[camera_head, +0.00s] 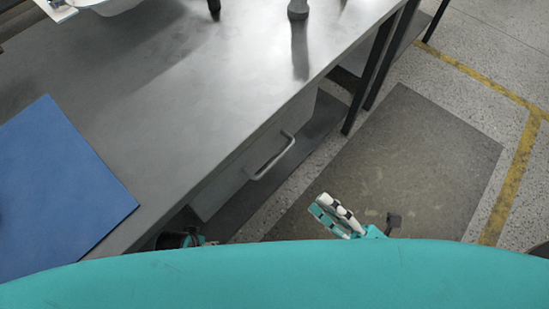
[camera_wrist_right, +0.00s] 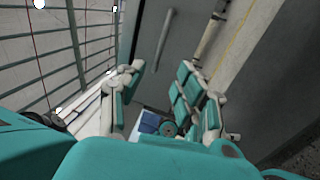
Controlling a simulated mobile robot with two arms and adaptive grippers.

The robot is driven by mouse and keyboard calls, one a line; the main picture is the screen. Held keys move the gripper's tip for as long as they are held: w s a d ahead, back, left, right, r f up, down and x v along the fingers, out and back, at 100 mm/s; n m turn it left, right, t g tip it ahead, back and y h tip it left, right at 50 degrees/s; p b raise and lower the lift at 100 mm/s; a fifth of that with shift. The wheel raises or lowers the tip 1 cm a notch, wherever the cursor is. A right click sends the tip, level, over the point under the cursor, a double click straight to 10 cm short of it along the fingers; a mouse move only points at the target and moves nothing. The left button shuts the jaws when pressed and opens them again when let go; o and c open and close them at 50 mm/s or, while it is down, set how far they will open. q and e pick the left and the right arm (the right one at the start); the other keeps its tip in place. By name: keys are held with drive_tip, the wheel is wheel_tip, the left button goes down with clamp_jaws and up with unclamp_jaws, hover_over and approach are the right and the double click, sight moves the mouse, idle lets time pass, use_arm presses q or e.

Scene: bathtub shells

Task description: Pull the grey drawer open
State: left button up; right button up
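The grey drawer (camera_head: 232,178) is under the tabletop, and its front looks flush with the table frame. Its pale bar handle (camera_head: 272,157) stands out from the front. My right gripper (camera_head: 335,215) is to the right of and below the handle in the head view, apart from it. In the right wrist view its fingers (camera_wrist_right: 160,88) are spread with nothing between them; the handle (camera_wrist_right: 163,35) shows beyond them on the dark drawer front (camera_wrist_right: 148,50). A dark and teal part at the table's lower edge seems to be my left gripper (camera_head: 182,240), mostly hidden.
The grey table (camera_head: 190,110) bears a blue mat (camera_head: 60,190) at left and a white basin (camera_head: 110,5) at the top. Dark table legs (camera_head: 375,60) stand right of the drawer. A dark floor mat (camera_head: 410,150) lies in clear room at right.

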sight(274, 159)
drive_tip(key=x, duration=1.4)
drive_tip(key=shift+w+a, duration=0.15)
clamp_jaws()
